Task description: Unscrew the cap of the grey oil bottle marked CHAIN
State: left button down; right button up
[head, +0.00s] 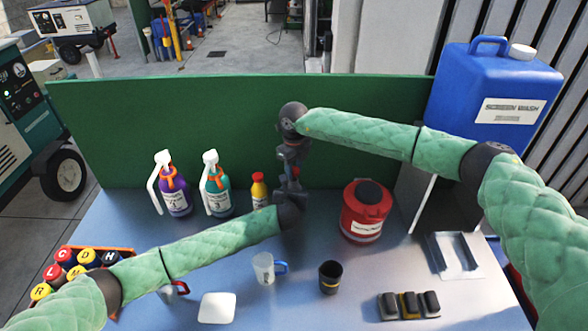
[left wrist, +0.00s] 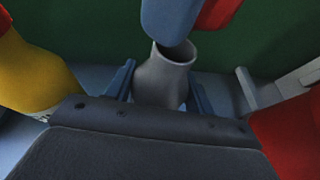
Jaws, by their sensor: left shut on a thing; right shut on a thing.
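The grey bottle (left wrist: 160,84) shows in the left wrist view between the two blue fingers of my left gripper (head: 288,192), which is shut on it. Its neck is bare, with a dark opening at the top. No CHAIN marking is legible. My right gripper (head: 292,166) points down from above, directly over the left one. In the left wrist view a blue finger of it overhangs the bottle mouth, with a red part (left wrist: 215,12), apparently the cap, held beside it. In the head view the bottle is mostly hidden by my grippers.
A yellow bottle (head: 259,190) with a red cap stands close left; purple (head: 175,192) and teal (head: 215,193) spray bottles stand beyond it. A red canister (head: 364,218) is right. A clear mug (head: 263,267) and a black cup (head: 330,279) stand in front. A green panel (head: 180,130) backs the table.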

aim_at(294, 169)
jog(key=shift+r, duration=2)
pick_arm(q)
jog(key=shift+c, duration=2.3)
grip_release()
jog(key=shift+s, duration=0.15)
pick_arm(e)
jog(key=shift+f, duration=0.1)
